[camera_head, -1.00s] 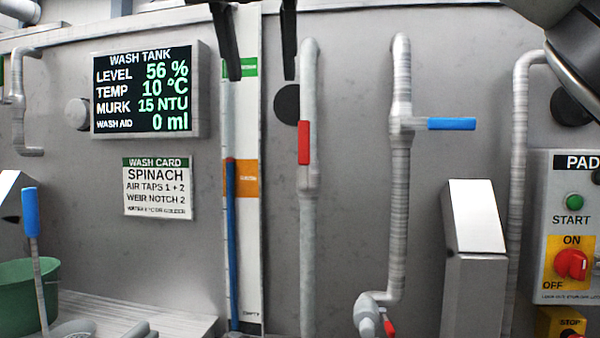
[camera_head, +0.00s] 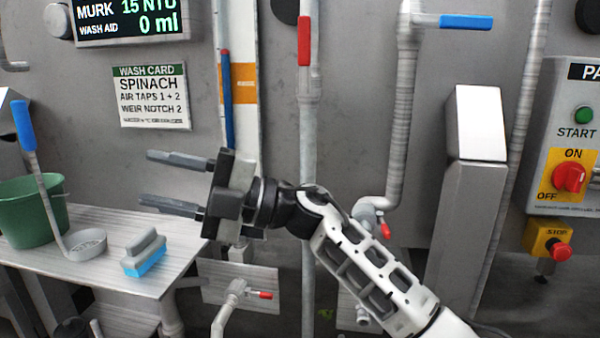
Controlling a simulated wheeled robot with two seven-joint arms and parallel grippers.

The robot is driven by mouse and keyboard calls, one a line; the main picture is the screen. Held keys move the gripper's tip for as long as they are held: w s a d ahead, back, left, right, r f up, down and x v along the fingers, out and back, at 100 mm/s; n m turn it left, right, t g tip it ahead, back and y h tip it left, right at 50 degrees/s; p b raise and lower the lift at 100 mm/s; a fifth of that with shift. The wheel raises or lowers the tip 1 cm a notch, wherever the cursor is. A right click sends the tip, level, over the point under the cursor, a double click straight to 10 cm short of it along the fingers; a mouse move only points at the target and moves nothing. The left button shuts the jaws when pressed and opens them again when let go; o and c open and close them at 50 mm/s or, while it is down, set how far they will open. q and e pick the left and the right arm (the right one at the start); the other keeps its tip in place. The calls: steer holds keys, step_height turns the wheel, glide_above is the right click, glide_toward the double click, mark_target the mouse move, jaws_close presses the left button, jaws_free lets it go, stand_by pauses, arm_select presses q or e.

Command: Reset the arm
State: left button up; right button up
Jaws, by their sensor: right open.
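My right gripper (camera_head: 176,183) shows in the middle of the head view, its two dark fingers spread apart and pointing left. It is open and empty, with nothing between the fingers. My white right arm reaches up to it from the lower right. The gripper hangs in front of the grey wall, in front of the lower end of the level gauge (camera_head: 239,110). In the picture it lies above and right of the bench. My left gripper is not in view.
A metal bench (camera_head: 90,240) at lower left bears a green bucket (camera_head: 32,212), a blue-handled ladle (camera_head: 26,125) and a blue-bristled brush (camera_head: 145,250). Pipes with a red lever (camera_head: 304,42) and a blue lever (camera_head: 466,22) run up the wall. A control panel (camera_head: 570,140) stands at right.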

steer(key=w+d+f+m+t+h, duration=0.2)
steer(key=d+f+m+t+h, duration=0.4)
steer(key=d+f+m+t, duration=0.65)
steer(key=w+d+f+m+t+h, duration=0.1)
steer(key=d+f+m+t+h, duration=0.7)
steer(key=f+m, duration=0.75)
steer(key=s+d+f+m+g+h, duration=0.2)
steer(key=s+d+f, duration=0.4)
steer(key=s+f, duration=0.4)
steer(key=s+d+f+m+g+h, duration=0.2)
steer(key=s+d+f+g, duration=0.3)
steer(key=s+f, duration=0.5)
steer(key=shift+s+d+f+m+h, duration=0.25)
steer(key=shift+d+f+m, duration=0.25)
steer(key=shift+m, duration=0.4)
